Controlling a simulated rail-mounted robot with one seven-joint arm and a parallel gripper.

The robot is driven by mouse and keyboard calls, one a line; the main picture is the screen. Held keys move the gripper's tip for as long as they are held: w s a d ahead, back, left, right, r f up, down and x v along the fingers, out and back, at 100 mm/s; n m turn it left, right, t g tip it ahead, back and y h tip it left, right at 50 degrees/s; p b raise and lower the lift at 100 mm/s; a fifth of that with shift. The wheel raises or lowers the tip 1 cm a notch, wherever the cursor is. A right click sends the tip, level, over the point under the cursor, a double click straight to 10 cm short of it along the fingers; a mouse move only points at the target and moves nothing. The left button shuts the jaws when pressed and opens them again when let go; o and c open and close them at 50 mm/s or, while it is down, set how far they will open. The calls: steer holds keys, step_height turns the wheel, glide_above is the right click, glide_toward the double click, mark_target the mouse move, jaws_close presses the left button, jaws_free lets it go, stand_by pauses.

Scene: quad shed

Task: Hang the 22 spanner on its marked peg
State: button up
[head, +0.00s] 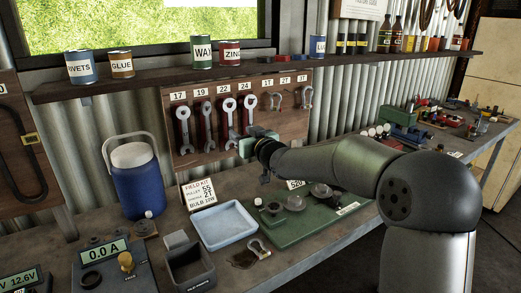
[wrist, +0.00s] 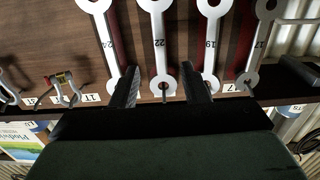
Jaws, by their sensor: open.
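The 22 spanner (head: 228,121) hangs upright on the tool board (head: 292,125), under the 22 label, between the 19 spanner (head: 206,125) and the 24 spanner (head: 248,108). In the wrist view, which looks upside down, the 22 spanner (wrist: 158,40) has its ring end around a peg (wrist: 164,88). My gripper (wrist: 160,80) is open, one finger on each side of that ring end, with gaps showing. In the head view my gripper (head: 240,147) is in front of the board, near the spanners' lower ends.
The 17 spanner (head: 183,130) hangs at the left, and shackles (head: 307,97) hang at the right. A shelf of tins (head: 202,52) runs above the board. Below are a blue cooler (head: 137,180), a pale tray (head: 224,224) and a green board (head: 310,218) on the bench.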

steer(key=b+v, duration=0.1)
steer(key=v, duration=1)
steer(key=s+d+f+m+g+h, duration=0.45)
steer(key=s+d+f+h, duration=0.55)
steer(key=f, duration=0.3)
steer(key=s+f+g, duration=0.3)
steer(key=s, duration=0.5)
steer(key=s+d+f+m+g, duration=0.1)
steer(key=s+f+g, duration=0.2)
steer(key=s, duration=0.6)
steer(key=s+d+f+g, duration=0.1)
steer(key=s+f+g, duration=0.2)
steer(key=s, duration=0.6)
steer(key=shift+s+d+g+y, duration=0.25)
steer(key=shift+g+y, duration=0.05)
steer(key=shift+g, duration=0.35)
